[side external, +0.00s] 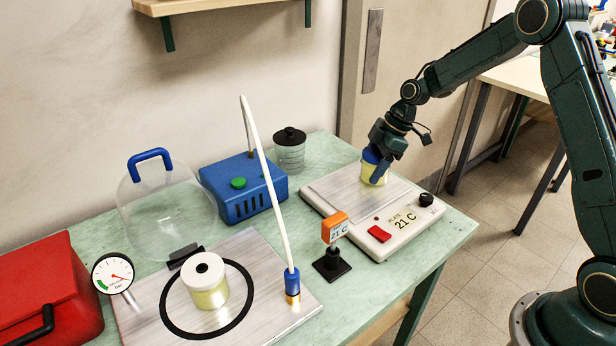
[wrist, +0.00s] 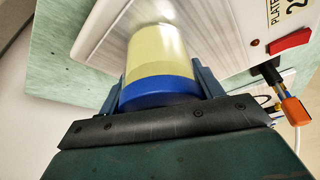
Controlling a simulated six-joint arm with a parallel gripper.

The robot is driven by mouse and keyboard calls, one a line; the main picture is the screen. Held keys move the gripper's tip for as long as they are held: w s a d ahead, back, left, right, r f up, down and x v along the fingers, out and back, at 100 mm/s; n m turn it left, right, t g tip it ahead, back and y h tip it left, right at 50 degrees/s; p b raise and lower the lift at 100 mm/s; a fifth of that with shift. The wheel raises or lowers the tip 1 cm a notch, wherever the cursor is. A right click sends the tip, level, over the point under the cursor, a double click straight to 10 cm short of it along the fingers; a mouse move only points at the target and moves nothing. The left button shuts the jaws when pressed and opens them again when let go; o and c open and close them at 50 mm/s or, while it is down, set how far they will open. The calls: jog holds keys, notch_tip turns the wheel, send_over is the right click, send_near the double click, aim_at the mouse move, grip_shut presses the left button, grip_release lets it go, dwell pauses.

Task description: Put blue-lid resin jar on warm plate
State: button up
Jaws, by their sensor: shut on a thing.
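The blue-lid resin jar (side external: 373,171) is pale yellow and upright, at the right part of the warm plate (side external: 337,204). My gripper (side external: 383,152) comes down from above and is shut on the jar near its lid. In the wrist view the jar (wrist: 160,60) sits between the two fingers (wrist: 161,88), with its blue lid toward my gripper. The plate's metal top (wrist: 215,38) lies beyond the jar's base. I cannot tell whether the base touches the plate. The plate's display reads 21 C.

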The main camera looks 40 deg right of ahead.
jog(key=shift+f, duration=0.1)
jog(key=o, duration=1.2)
jog(key=v, duration=1.2)
